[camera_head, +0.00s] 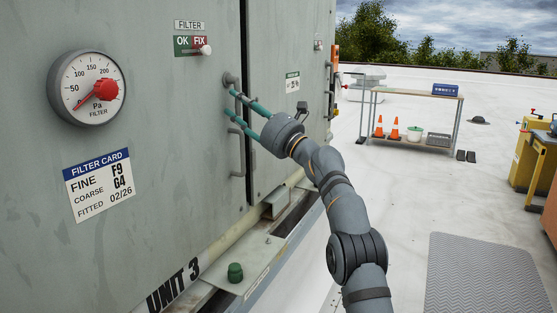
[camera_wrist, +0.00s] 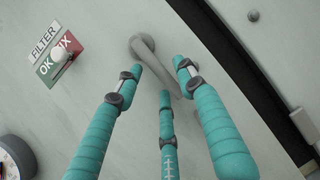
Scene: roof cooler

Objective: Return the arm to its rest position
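My arm reaches from the bottom right of the head view up to the grey cabinet door. My gripper (camera_head: 232,102) has long teal fingers, which are spread apart in front of the door. In the wrist view my gripper (camera_wrist: 158,78) shows three separated fingers pointing at the door. A grey door handle (camera_wrist: 143,47) lies just beyond and between the fingertips, with part of it hidden by them. The handle's upper end (camera_head: 230,79) shows beside the fingertips in the head view. I cannot tell whether any finger touches it.
A round gauge (camera_head: 87,88), a filter card (camera_head: 99,185) and an OK/FIX sign (camera_head: 189,46) with a white knob are on the cabinet. A green knob (camera_head: 235,272) stands on the ledge below. A table (camera_head: 417,94) stands farther back; the roof floor right of my arm is mostly open.

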